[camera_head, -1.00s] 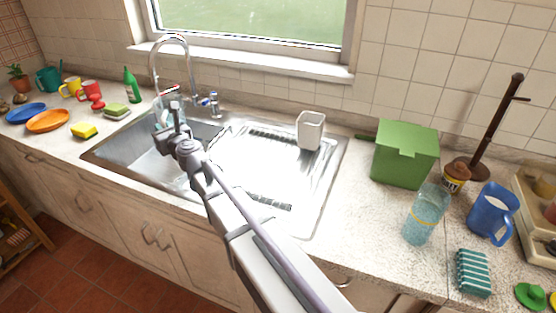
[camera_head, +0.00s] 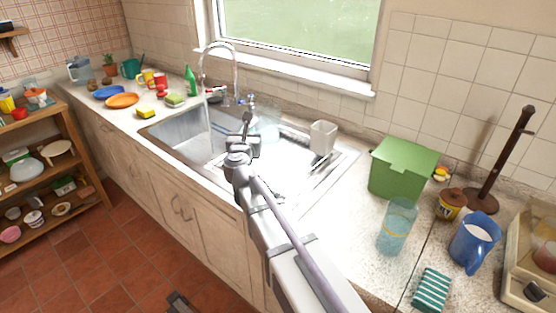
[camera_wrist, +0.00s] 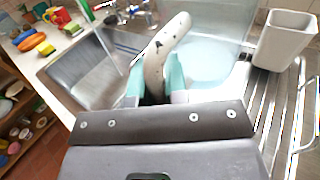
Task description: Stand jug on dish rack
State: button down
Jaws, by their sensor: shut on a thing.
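The jug (camera_head: 266,123) is see-through and bluish, with a pale speckled handle. In the wrist view, my gripper (camera_wrist: 155,78) is shut on that handle, a teal finger on each side, and the jug's clear body (camera_wrist: 212,58) is beyond it. In the head view, my gripper (camera_head: 246,118) and the jug are above the sink's right part, near the back. The dish rack (camera_wrist: 288,118) is a wire frame on the drainboard, right of my gripper. The jug looks roughly upright; I cannot tell whether it touches anything beneath.
A white holder (camera_head: 323,139) stands at the rack's back right. Water runs from the tap (camera_head: 204,75) into the basin (camera_head: 185,140). A green bin (camera_head: 402,168), a clear glass (camera_head: 397,227) and a blue pitcher (camera_head: 474,243) stand on the right counter.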

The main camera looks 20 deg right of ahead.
notch_tip(320, 180, down, 10)
jog(key=b, duration=0.9)
jog(key=shift+f+b, duration=0.15)
jog(key=shift+b, duration=0.25)
jog(key=shift+r, duration=0.25)
jog(key=shift+f, duration=0.2)
jog(key=c, duration=1.1)
grip_release()
jog(key=shift+c, duration=0.2)
jog(key=shift+r+p, duration=0.3)
jog(key=shift+p, duration=0.05)
jog(key=v, duration=1.2)
jog(key=shift+s+f, duration=0.1)
jog(key=shift+f, duration=0.05)
